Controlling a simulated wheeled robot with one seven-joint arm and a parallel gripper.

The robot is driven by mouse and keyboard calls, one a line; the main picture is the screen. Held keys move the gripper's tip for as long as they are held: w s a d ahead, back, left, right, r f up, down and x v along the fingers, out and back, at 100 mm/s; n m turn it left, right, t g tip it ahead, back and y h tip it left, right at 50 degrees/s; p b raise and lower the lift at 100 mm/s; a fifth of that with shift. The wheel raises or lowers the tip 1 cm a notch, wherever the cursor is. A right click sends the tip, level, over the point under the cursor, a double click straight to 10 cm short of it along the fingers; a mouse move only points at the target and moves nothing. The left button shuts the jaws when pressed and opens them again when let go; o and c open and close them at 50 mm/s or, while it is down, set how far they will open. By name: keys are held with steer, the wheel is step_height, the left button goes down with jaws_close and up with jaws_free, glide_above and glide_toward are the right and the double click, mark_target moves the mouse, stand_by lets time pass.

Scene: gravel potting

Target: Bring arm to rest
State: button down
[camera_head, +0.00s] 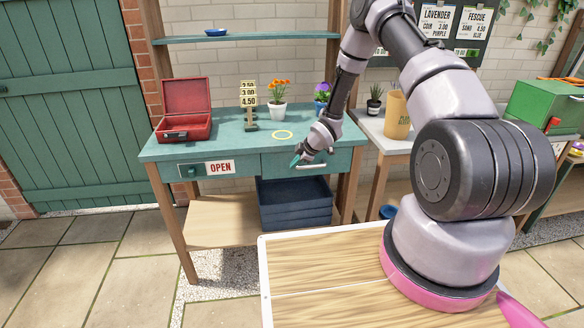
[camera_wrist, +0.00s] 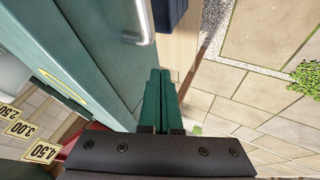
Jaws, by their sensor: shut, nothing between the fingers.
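My arm reaches from its base toward the teal potting table (camera_head: 230,147). My gripper (camera_head: 296,160) is at the table's front edge, beside the right drawer (camera_head: 340,160) and left of its pale handle (camera_head: 312,166). In the wrist view the green fingers (camera_wrist: 158,95) lie together with nothing between them. The drawer handle (camera_wrist: 135,35) shows just above and left of the fingers in that view. I cannot tell whether the fingers touch the drawer front.
On the tabletop are an open red box (camera_head: 186,125), price signs (camera_head: 249,110), a yellow ring (camera_head: 282,134), orange flowers (camera_head: 278,90) and a purple-flowered pot (camera_head: 321,100). Dark blue crates (camera_head: 295,205) stand on the shelf below. Paved floor (camera_head: 90,245) at left is clear.

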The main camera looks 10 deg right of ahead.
steer(key=s+d+r+m+h, duration=0.1)
steer(key=s+d+r+m, duration=0.25)
steer(key=r, duration=0.75)
steer(key=s+d+r+m+t+h, duration=0.1)
steer(key=s+d+r+m+h, duration=0.2)
steer(key=r, duration=0.9)
steer(key=s+d+r+m, duration=0.25)
steer(key=d+r, duration=0.25)
steer(key=r, duration=0.6)
steer(key=s+a+r+m, duration=0.1)
steer(key=s+r+m, duration=0.5)
steer(key=s, duration=0.8)
steer(key=s+a+r+m+y, duration=0.1)
steer(key=s+r+m, duration=0.5)
steer(key=s+r, duration=0.5)
steer(key=s, duration=0.3)
steer(key=shift+s+r+y, duration=0.2)
steer(key=shift+s+y, duration=0.1)
steer(key=shift+s, duration=0.1)
